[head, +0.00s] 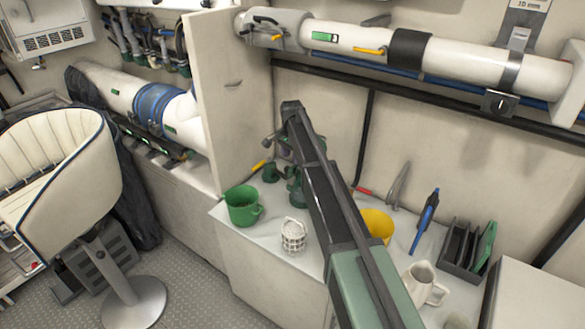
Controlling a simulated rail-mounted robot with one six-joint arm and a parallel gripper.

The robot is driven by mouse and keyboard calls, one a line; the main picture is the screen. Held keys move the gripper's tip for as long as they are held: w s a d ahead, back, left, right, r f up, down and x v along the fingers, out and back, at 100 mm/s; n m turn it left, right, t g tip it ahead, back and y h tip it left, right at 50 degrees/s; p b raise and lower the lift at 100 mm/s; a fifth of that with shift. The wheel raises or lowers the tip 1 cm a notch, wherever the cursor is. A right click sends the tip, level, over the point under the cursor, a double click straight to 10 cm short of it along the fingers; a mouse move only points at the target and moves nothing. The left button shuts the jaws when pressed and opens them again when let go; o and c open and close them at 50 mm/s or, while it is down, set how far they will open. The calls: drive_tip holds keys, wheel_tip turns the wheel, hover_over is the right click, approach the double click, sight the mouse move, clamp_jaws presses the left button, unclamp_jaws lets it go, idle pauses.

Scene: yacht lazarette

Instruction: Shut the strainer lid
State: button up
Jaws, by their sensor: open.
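Dark green fittings (295,188) stand at the back of the white counter, partly hidden by my arm; they look like the strainer. I cannot make out its lid or whether it is open or shut. My arm crosses the view from lower right to upper middle. What looks like my gripper (273,143) is small and grey, mostly behind the arm and just above the green fittings. It is open, with nothing seen in it. I cannot tell whether it touches the fittings.
On the counter (265,240) stand a green mug (242,206), a white basket (293,236), a yellow cup (377,226), a pale jug (422,286) and a dark rack (464,248). A cream panel (228,100) rises at left. A white pipe (460,64) runs above.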

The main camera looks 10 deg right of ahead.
sight(291, 179)
wheel_tip(291, 179, down, 11)
drive_tip(key=b, duration=1.1)
drive_tip(key=shift+a+f, duration=0.1)
drive_tip(key=shift+f, duration=0.1)
drive_tip(key=shift+r, duration=0.1)
drive_tip(key=shift+c, duration=0.5)
clamp_jaws()
